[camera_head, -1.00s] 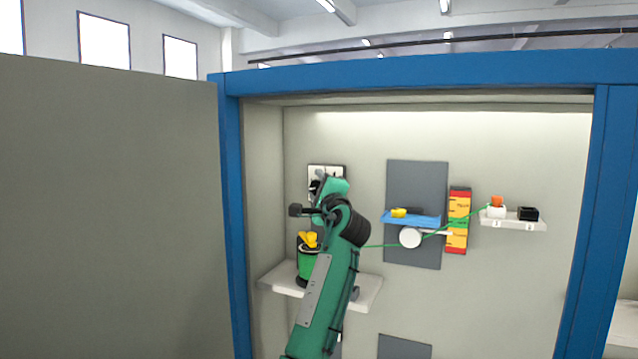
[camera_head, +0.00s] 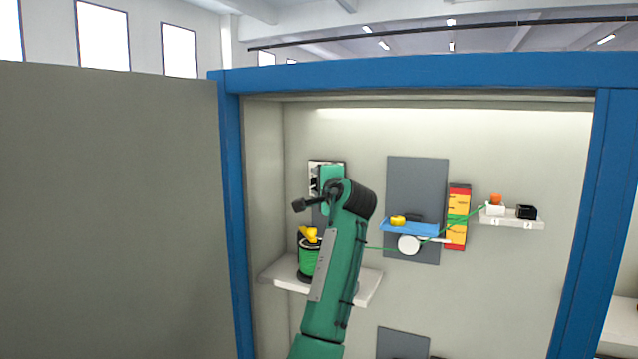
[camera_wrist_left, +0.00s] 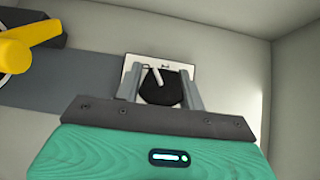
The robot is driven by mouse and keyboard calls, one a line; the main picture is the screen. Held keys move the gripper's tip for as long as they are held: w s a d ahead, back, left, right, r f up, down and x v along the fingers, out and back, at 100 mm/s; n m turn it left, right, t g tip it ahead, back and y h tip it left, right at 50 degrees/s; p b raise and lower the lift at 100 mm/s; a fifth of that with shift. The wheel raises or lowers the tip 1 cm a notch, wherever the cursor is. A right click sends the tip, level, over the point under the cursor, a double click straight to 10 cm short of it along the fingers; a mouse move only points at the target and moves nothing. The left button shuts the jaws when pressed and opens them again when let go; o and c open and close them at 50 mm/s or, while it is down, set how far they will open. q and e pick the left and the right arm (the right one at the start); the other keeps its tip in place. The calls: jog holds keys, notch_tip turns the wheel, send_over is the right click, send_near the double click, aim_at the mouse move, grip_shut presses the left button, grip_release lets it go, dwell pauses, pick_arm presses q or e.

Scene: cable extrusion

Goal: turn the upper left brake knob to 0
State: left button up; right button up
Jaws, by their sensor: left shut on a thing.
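The upper left brake knob (camera_wrist_left: 160,88) is black with a pale pointer. It sits on a white plate (camera_wrist_left: 187,73) on the cabinet's back wall. In the left wrist view the two fingers of my left gripper (camera_wrist_left: 160,90) lie on either side of the knob and are shut on it. In the head view the white plate (camera_head: 314,168) shows only in part behind my left gripper (camera_head: 326,182), and the knob is mostly hidden there. The numbers on the plate are too small to read. My right gripper is not in view.
Below stands a green spool (camera_head: 308,258) with a yellow part (camera_head: 309,233) on a white shelf (camera_head: 368,286). A green cable runs right past a white wheel (camera_head: 408,245) and a blue tray (camera_head: 410,229) to a small shelf (camera_head: 515,222). The blue cabinet frame (camera_head: 236,220) borders the left.

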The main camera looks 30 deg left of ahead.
pick_arm(q)
jog(key=shift+a+f, duration=0.1)
jog(key=shift+f, duration=0.15)
jog(key=o, duration=0.7)
jog(key=shift+o, duration=1.2)
jog(key=shift+s, duration=0.1)
jog(key=shift+s+a+r, duration=0.1)
jog(key=shift+a+r, duration=0.05)
jog(key=shift+d, duration=0.3)
jog(key=b+v, duration=0.5)
jog(key=v, duration=0.8)
jog(key=shift+s+b, duration=0.25)
jog(key=shift+b, duration=0.05)
